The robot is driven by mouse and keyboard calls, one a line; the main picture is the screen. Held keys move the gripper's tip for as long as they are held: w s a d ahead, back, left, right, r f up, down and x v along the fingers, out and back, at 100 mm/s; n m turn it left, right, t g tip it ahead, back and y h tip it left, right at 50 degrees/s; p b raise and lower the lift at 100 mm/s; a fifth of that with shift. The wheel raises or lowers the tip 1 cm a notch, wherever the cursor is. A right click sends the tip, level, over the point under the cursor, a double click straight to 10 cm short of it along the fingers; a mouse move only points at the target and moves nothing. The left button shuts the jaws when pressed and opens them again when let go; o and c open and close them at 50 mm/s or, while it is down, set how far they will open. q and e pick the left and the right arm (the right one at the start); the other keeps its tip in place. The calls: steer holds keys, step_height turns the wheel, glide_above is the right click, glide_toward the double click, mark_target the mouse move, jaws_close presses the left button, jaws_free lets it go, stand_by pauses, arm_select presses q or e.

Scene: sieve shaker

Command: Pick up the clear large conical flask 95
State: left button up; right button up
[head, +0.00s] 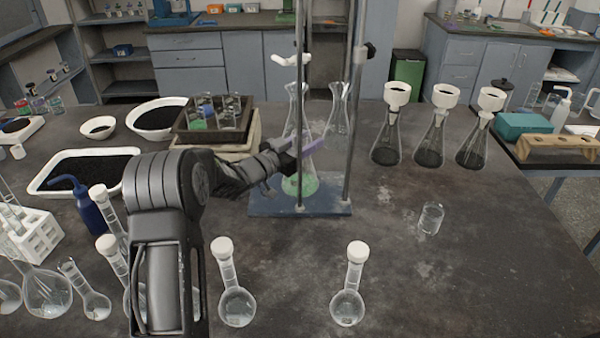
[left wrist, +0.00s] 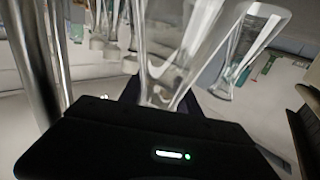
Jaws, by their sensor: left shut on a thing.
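A clear conical flask (head: 298,108) stands upright in the head view, among the metal rods of a stand. Its lower part looks green (head: 299,185). My left gripper (head: 300,152) reaches in from the left and is shut on this flask; the arm and fingers hide part of its left side. In the left wrist view, clear glass (left wrist: 172,55) rises from between the dark fingers. A second clear flask (head: 338,108) stands just behind to the right, and it also seems to show in the left wrist view (left wrist: 245,50). My right gripper is not seen.
The stand's blue base (head: 325,206) and upright rod (head: 357,100) are close to the gripper. Several flasks with white funnels (head: 397,95) stand to the right. A small beaker (head: 431,218) and stoppered flasks (head: 348,305) are in front. The right front of the table is clear.

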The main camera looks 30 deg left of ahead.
mark_target(304, 131)
arm_select(q)
jaws_close()
steer(key=shift+r, duration=0.25)
stand_by(0.7)
steer(key=shift+r, duration=1.6)
steer(key=b+v, duration=0.2)
steer(key=v, duration=1.5)
steer(key=shift+s+a, duration=0.2)
steer(key=shift+s, duration=0.15)
